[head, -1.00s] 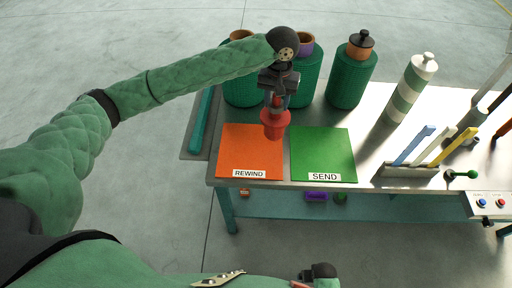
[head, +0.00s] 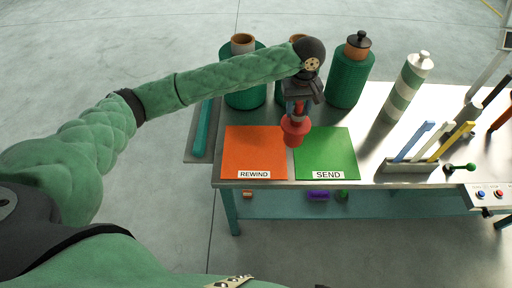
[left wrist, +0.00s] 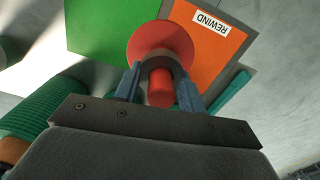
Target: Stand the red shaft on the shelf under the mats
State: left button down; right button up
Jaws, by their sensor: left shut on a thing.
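The red shaft (head: 295,131) has a wide round flange and hangs from my left gripper (head: 298,108), above the seam between the mats. In the left wrist view, the shaft's red flange (left wrist: 160,40) and its red end (left wrist: 160,90) show, with the left gripper's fingers (left wrist: 158,85) shut around the part between. The orange REWIND mat (head: 252,150) and green SEND mat (head: 335,150) lie side by side on the bench. The teal shelf (head: 275,207) under them shows below the bench's front edge; most of it is hidden. My right gripper is out of view.
Green netting rolls (head: 350,80) stand behind the mats. A striped green-and-white post (head: 407,88) and a rack with coloured strips (head: 410,167) stand to the right. A purple piece (head: 318,195) and other small pieces sit on the shelf.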

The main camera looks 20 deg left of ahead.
pick_arm(q)
jog(key=w+a+f+p, duration=0.2)
jog(key=a+f+p, duration=0.4)
jog(key=a+f, duration=0.5)
jog(key=shift+a+p, duration=0.3)
jog(key=shift+p, duration=0.05)
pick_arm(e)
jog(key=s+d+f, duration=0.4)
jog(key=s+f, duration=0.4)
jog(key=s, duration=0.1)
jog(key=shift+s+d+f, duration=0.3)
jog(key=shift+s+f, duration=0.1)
pick_arm(q)
jog(key=c, duration=0.8)
grip_release()
jog(key=shift+s, duration=0.1)
jog(key=shift+c, duration=0.2)
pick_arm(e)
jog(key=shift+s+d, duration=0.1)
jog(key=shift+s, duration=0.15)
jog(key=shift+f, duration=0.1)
